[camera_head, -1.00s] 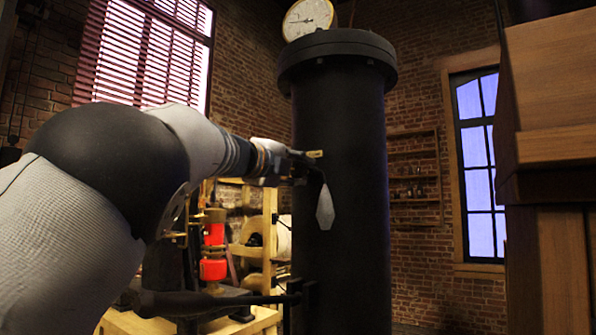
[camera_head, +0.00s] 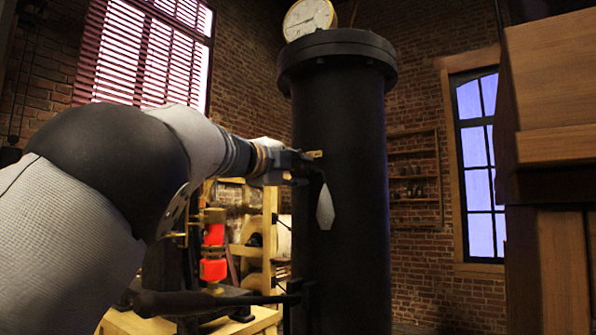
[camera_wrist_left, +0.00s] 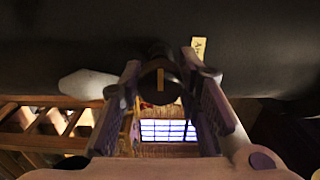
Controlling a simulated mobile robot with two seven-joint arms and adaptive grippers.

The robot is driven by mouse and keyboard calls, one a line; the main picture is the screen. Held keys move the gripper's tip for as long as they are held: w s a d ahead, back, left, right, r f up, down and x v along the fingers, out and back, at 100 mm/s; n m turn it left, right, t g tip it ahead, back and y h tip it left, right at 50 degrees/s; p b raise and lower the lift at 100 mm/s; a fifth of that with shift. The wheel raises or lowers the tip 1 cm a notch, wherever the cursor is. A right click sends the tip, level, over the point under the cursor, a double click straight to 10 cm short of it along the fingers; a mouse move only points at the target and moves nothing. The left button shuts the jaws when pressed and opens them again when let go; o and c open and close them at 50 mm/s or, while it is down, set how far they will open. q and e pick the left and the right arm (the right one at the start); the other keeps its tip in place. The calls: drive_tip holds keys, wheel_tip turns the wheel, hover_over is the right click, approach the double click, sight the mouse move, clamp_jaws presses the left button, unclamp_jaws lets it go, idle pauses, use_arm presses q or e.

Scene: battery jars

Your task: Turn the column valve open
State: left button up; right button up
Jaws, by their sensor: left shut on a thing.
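The black column (camera_head: 345,240) stands upright in the middle of the head view. Its valve has a pale grey, paddle-shaped handle (camera_head: 325,208) that hangs down along the column's front left. My left gripper (camera_head: 306,167) is at the top of this handle, against the column. In the left wrist view the handle (camera_wrist_left: 88,83) points left from a dark round hub (camera_wrist_left: 158,84). The fingers of the left gripper (camera_wrist_left: 162,70) stand on both sides of the hub, shut on the valve. A small yellow tag (camera_wrist_left: 198,48) lies beside one fingertip. My right gripper does not show.
A round gauge (camera_head: 309,18) sits above the column. A dark horizontal bar (camera_head: 230,300) reaches the column low on the left, near a red part (camera_head: 213,252). Wooden furniture (camera_head: 550,150) fills the right side. Shelves (camera_head: 413,178) are on the brick wall behind.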

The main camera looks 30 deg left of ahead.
use_arm(q)
drive_tip(key=o, duration=1.2)
drive_tip(key=s+a, duration=0.1)
drive_tip(key=s, duration=1.1)
drive_tip(key=shift+a, duration=0.3)
